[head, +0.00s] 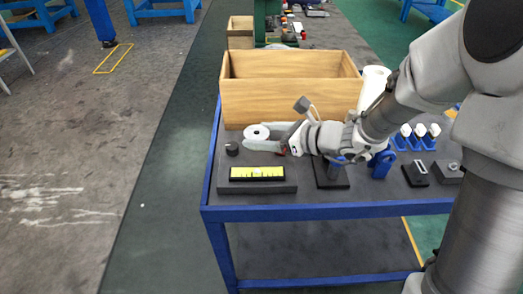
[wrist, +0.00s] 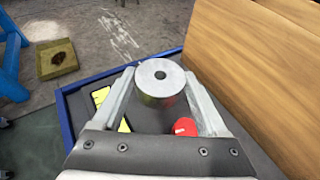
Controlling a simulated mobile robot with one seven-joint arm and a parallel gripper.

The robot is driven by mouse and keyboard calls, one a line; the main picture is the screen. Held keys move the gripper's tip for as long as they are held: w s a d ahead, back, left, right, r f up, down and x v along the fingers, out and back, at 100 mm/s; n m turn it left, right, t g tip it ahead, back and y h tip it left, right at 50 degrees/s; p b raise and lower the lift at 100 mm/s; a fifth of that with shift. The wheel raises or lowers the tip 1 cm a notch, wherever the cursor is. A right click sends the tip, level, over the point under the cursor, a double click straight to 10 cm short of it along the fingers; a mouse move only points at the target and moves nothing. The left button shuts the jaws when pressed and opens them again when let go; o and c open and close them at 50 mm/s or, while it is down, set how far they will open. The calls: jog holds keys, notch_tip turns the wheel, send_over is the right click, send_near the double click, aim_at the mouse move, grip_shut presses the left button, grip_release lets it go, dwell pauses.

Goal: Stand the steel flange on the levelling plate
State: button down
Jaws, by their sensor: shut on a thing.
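The steel flange (head: 256,132) is a pale round disc with a dark centre hole. It also shows in the wrist view (wrist: 160,78), between the two fingertips. My gripper (head: 262,138) reaches in from the right and is shut on the flange, with its hole facing up. The flange appears raised above the table, just behind a dark slab (head: 270,188) at the table's left front. That slab, which looks like the levelling plate, carries a yellow-marked strip (head: 257,173). In the wrist view my gripper (wrist: 160,85) partly hides the slab and strip.
A large wooden box (head: 290,103) stands behind the flange. A small black cylinder (head: 232,148) is near the left table edge. A red round thing (wrist: 185,126) lies below my fingers. Blue holders (head: 410,143) and a white roll (head: 374,86) are to the right.

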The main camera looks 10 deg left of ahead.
aim_at(262, 157)
jog(key=shift+a+f+b, duration=0.1)
jog(key=shift+f+b, duration=0.8)
jog(key=shift+f, duration=1.05)
jog(key=shift+f, duration=0.25)
grip_release()
